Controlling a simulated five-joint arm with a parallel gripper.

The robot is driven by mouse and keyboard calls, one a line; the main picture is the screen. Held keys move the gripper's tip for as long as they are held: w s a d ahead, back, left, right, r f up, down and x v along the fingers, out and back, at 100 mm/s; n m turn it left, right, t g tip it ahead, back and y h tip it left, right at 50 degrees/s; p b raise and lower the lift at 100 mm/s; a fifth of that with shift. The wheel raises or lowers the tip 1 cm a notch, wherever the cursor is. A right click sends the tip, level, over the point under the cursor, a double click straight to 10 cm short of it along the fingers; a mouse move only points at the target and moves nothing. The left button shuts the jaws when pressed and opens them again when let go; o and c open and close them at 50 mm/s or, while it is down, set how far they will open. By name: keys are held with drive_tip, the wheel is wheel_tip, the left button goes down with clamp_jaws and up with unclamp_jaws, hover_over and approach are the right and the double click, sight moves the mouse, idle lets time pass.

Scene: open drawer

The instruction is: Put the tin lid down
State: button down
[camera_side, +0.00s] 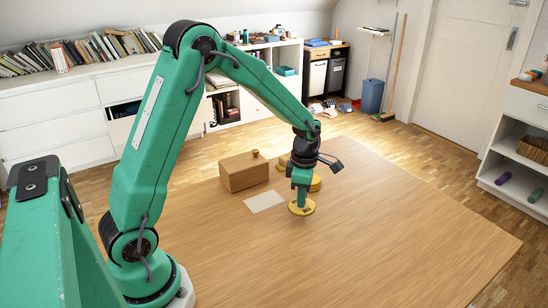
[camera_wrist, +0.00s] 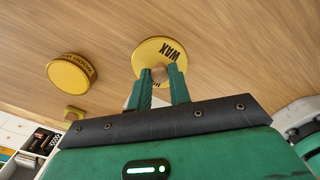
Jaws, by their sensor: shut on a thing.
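The tin lid is a flat yellow disc (camera_side: 302,208) with a wooden knob, below my gripper (camera_side: 301,192) in the side view. In the wrist view the lid (camera_wrist: 150,52) has dark lettering reading "WAX". There the green fingers of my gripper (camera_wrist: 160,74) are shut on its knob. The lid is level and low over the table (camera_side: 390,240); I cannot tell whether it touches the wood. A round yellow tin (camera_wrist: 70,74) with lettering on its side stands apart to the left in the wrist view. In the side view, yellow tin (camera_side: 316,183) shows partly behind my gripper.
A wooden box (camera_side: 243,172) with a small knob on top stands left of my gripper in the side view. A pale sheet (camera_side: 265,201) lies in front of it. The table's right and front are clear.

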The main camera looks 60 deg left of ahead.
drive_tip(key=shift+w+a+f, duration=0.1)
drive_tip(key=shift+a+f, duration=0.05)
drive_tip(key=shift+a, duration=0.1)
drive_tip(key=shift+f, duration=2)
drive_tip(key=shift+f, duration=0.15)
drive_tip(key=c, duration=1.3)
unclamp_jaws()
wheel_tip(320, 180, up, 12)
drive_tip(key=shift+r, duration=0.2)
